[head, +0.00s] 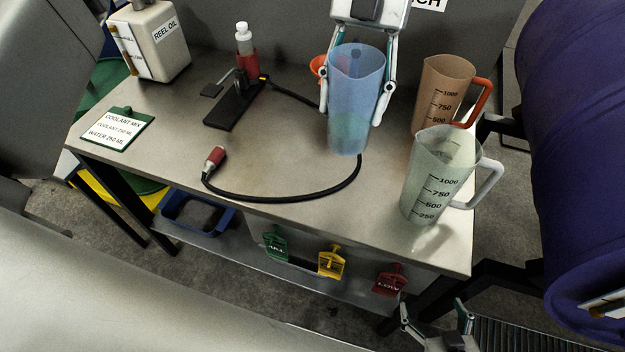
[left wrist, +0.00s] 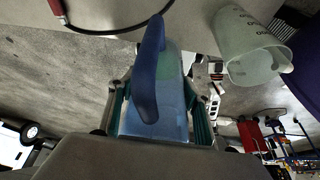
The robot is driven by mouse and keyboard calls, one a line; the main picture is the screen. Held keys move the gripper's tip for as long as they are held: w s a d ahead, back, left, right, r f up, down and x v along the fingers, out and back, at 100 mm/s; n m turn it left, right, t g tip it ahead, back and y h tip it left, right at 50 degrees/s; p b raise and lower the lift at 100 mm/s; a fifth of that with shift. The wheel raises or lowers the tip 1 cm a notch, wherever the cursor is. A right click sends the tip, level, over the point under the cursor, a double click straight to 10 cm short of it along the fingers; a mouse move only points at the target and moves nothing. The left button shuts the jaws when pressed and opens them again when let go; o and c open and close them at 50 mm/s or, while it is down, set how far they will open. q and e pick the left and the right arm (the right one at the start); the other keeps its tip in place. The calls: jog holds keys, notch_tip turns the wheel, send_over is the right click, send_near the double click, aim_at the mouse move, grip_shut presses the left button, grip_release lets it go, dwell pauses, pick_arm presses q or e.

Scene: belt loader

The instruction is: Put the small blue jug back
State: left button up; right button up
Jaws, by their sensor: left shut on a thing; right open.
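The small blue jug (head: 357,72) is translucent and roughly upright in the head view, over the right half of the metal bench. My left gripper (head: 350,116) is shut on it, one finger on each side. In the left wrist view the blue jug (left wrist: 172,95) fills the space between the fingers, its dark blue handle facing the camera. How far its base is above the bench is hard to tell. My right gripper (head: 437,318) is open and empty at the bottom edge, in front of the bench.
A clear graduated jug (head: 425,190) stands at the bench's front right, a brown jug with orange handle (head: 440,85) behind it. A black hose (head: 290,199) curves beneath the blue jug. An orange funnel (head: 318,68) is partly hidden.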

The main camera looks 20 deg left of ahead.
pick_arm(q)
jog(key=n, duration=0.2)
jog(key=a+n+h, duration=0.1)
jog(key=n, duration=0.1)
jog(key=r+n+h, duration=0.1)
jog(key=shift+w+a+n, duration=0.2)
jog(key=shift+a+n, duration=0.2)
jog(key=a+r+n+t+h, duration=0.25)
jog(key=a+n+t, duration=0.3)
jog(key=n, duration=0.85)
jog(key=shift+g, duration=0.25)
jog(key=f, duration=0.6)
jog(key=f+b, duration=0.1)
jog(key=f, duration=0.6)
jog(key=f+b, duration=0.1)
jog(key=f, duration=0.5)
jog(key=shift+w+a+f, duration=0.1)
jog(key=shift+w+f, duration=0.05)
jog(key=shift+w, duration=0.15)
jog(key=shift+f, duration=0.35)
jog(key=shift+f, duration=0.1)
